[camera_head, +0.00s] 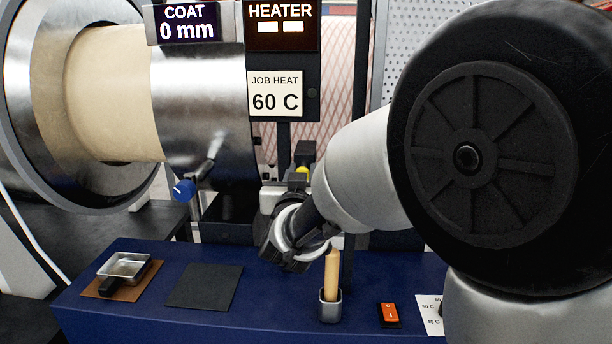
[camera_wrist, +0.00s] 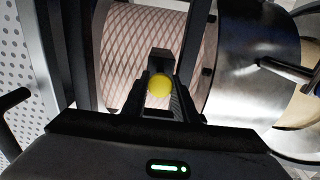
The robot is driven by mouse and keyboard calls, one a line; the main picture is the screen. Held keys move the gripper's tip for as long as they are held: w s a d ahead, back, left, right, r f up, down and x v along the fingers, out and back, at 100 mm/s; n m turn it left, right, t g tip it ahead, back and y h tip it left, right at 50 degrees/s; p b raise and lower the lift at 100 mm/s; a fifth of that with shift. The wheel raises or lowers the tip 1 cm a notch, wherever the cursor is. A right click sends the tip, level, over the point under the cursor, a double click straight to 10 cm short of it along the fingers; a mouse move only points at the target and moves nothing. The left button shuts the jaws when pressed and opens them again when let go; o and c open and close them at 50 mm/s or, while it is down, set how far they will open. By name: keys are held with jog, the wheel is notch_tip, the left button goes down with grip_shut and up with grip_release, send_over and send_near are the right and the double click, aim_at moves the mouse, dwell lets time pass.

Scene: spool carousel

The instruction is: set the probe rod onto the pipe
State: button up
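A large pipe lies across the upper left of the head view, with a bare steel section (camera_head: 205,110) and a cream-coloured part (camera_head: 110,95); its steel shows at the right of the wrist view (camera_wrist: 255,65). My gripper (camera_head: 302,165) is in front of the machine, right of the pipe. The rest of the held thing is hidden.
A blue bench (camera_head: 265,300) runs below, holding a metal pan (camera_head: 126,265), a dark mat (camera_head: 205,287), a tan stick (camera_head: 332,274) upright in a metal cup (camera_head: 330,307) and an orange switch (camera_head: 389,313). A blue-knobbed lever (camera_head: 184,188) juts from the steel section. Signs hang above.

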jog(key=o, duration=0.4)
jog(key=shift+s+a+b, duration=0.15)
jog(key=shift+s+b, duration=0.1)
jog(key=shift+s, duration=4.1)
jog(key=shift+s+a+b, duration=0.1)
jog(key=shift+s+b, duration=0.1)
jog(key=shift+s, duration=4.15)
